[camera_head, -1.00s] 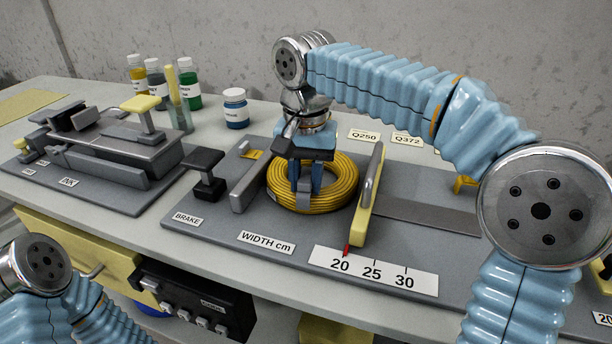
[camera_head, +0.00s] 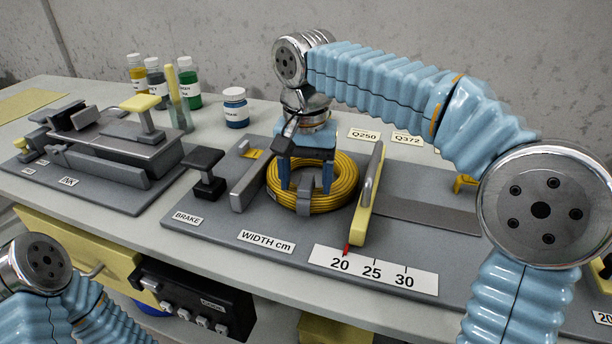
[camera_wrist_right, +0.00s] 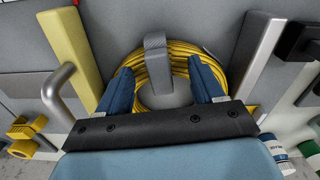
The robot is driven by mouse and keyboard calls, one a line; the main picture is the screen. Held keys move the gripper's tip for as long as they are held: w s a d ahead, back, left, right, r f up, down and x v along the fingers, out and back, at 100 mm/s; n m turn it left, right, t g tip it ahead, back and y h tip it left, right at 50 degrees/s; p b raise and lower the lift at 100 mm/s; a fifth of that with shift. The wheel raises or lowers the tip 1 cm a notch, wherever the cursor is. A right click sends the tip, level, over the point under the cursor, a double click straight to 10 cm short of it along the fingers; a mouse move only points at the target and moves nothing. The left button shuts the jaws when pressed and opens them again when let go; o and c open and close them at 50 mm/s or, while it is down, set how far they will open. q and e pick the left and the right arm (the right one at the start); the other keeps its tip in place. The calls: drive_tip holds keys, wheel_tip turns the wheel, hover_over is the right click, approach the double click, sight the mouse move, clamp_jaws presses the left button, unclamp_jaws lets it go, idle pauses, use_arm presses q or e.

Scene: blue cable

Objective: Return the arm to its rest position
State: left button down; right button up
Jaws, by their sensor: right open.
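My right gripper (camera_head: 306,178) hangs over the yellow cable coil (camera_head: 345,186) with its two blue fingers spread apart. In the right wrist view the gripper (camera_wrist_right: 166,90) is open, and its fingers stand on either side of a grey post with a strap (camera_wrist_right: 155,58) at the coil's centre. The yellow coil (camera_wrist_right: 182,66) lies around that post, and nothing shows held between the fingers. My left arm (camera_head: 40,265) shows only in the lower left corner; its gripper is out of view. No blue cable shows.
A yellow-edged guide plate (camera_head: 367,200) stands right of the coil, and a grey bar (camera_head: 248,188) and black brake knob (camera_head: 207,172) stand left. A width scale (camera_head: 372,270) lies in front. An ink device (camera_head: 125,150) and several bottles (camera_head: 235,108) are at the back left.

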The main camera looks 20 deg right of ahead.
drive_tip(key=shift+r, duration=3.45)
